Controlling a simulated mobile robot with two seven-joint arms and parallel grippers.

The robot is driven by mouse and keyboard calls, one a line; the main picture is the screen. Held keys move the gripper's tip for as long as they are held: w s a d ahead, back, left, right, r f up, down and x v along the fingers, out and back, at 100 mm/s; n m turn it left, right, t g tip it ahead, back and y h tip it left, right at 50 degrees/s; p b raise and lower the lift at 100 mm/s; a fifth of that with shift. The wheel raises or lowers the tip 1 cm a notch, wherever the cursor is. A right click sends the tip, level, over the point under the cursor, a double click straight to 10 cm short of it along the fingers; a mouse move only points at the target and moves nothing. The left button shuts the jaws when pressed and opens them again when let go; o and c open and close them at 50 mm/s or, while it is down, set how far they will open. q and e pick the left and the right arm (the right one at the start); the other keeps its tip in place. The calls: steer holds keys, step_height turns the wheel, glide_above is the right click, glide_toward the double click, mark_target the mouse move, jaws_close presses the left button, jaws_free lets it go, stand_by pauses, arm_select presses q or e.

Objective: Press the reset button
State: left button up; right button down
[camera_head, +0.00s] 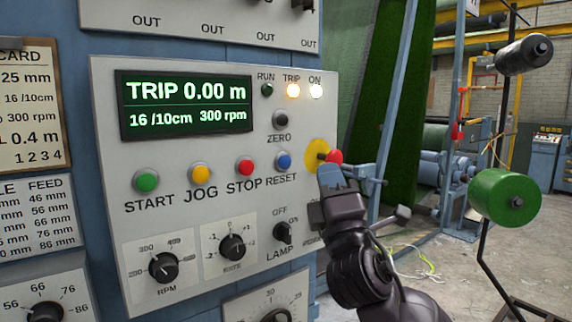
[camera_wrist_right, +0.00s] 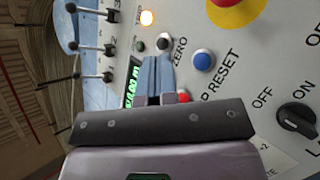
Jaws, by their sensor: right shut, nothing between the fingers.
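The blue RESET button (camera_head: 283,162) sits on the light control panel (camera_head: 190,80), right of the red STOP button (camera_head: 245,166). It also shows uncovered in the right wrist view (camera_wrist_right: 202,60). My right gripper (camera_head: 331,170) is shut and empty, to the right of the RESET button and in front of the panel's right edge. In the right wrist view its fingertips (camera_wrist_right: 157,60) point at the panel, with the blue button just to their right. The fingers appear apart from the button; the exact gap to the panel is unclear. My left gripper is not in view.
A red emergency stop (camera_head: 334,157) on a yellow disc (camera_head: 315,153) is right behind my right fingertips. The black ZERO button (camera_head: 280,120) is above RESET. The display (camera_head: 185,103) reads TRIP 0.00 m; the TRIP lamp (camera_head: 292,90) is lit. A green roll (camera_head: 504,197) stands at right.

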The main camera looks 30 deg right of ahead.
mark_target(284, 162)
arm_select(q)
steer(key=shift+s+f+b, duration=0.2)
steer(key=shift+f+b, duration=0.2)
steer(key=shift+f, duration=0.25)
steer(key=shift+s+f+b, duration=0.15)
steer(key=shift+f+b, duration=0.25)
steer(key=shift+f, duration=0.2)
arm_select(e)
steer(key=shift+y, duration=0.3)
steer(key=shift+w+a, duration=0.15)
steer(key=shift+w, duration=1.75)
steer(key=shift+w+a, duration=0.15)
steer(key=shift+w, duration=1.75)
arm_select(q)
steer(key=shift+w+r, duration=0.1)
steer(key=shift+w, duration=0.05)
arm_select(e)
steer(key=shift+w, duration=0.1)
steer(key=shift+w, duration=0.3)
steer(key=shift+w, duration=0.15)
